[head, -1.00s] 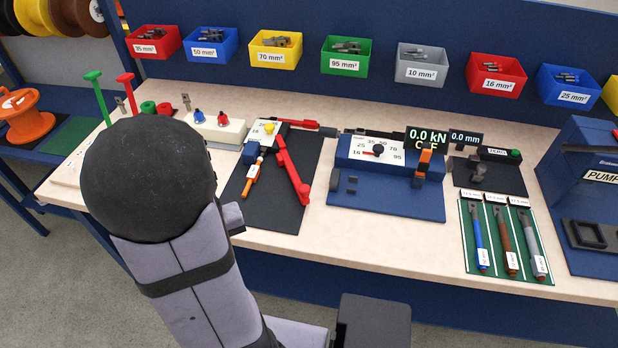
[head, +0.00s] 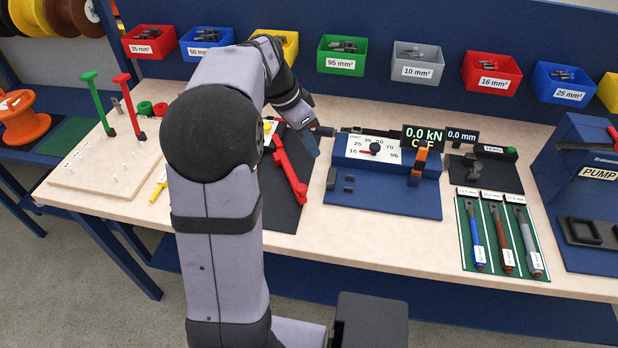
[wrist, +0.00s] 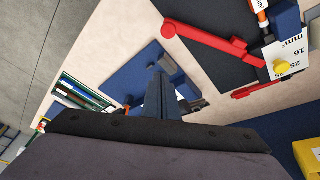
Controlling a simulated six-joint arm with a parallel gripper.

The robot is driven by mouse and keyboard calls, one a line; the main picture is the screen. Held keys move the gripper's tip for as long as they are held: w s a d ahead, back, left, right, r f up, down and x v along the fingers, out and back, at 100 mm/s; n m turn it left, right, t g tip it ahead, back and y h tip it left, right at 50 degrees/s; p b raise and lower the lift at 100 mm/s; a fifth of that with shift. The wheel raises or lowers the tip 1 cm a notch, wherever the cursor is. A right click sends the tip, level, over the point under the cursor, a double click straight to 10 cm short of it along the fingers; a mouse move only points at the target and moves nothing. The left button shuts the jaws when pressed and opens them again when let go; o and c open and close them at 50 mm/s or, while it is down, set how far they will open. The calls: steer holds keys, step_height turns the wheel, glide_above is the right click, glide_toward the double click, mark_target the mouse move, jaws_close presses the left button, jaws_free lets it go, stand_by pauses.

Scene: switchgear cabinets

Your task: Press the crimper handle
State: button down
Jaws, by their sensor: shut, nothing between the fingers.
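The crimper has a long red handle (head: 289,172) that lies over a black mat (head: 268,208). In the wrist view the red handle (wrist: 208,38) runs along the top, and a second red bar (wrist: 258,89) lies below it. The crimper's white dial plate (wrist: 290,58) has a yellow knob (wrist: 281,66). In the wrist view my gripper (wrist: 160,78) is shut and empty, apart from the red handle. My arm hides much of the crimper in the head view.
A blue press (head: 385,190) with a dial and a "0.0 kN" display stands right of the crimper. Coloured bins (head: 343,55) line the back. A pegboard (head: 95,175) with green and red posts is at left. Bare bench lies between mat and press.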

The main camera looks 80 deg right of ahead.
steer(key=shift+s+a+m, duration=0.1)
steer(key=shift+a+m, duration=0.15)
steer(key=shift+m, duration=0.65)
steer(key=shift+s+a+m, duration=0.1)
steer(key=shift+a+m, duration=0.15)
steer(key=shift+m, duration=0.65)
steer(key=shift+y, duration=0.3)
steer(key=p+x, duration=0.3)
steer(key=x, duration=0.7)
steer(key=shift+s, duration=0.15)
steer(key=w+p, duration=0.1)
steer(key=w+a, duration=0.1)
steer(key=w, duration=0.1)
steer(key=shift+a+f+p, duration=0.1)
steer(key=shift+p, duration=0.3)
steer(key=shift+w+a+f, duration=0.1)
steer(key=shift+w+f, duration=0.1)
steer(key=shift+w, duration=0.2)
steer(key=shift+w, duration=0.1)
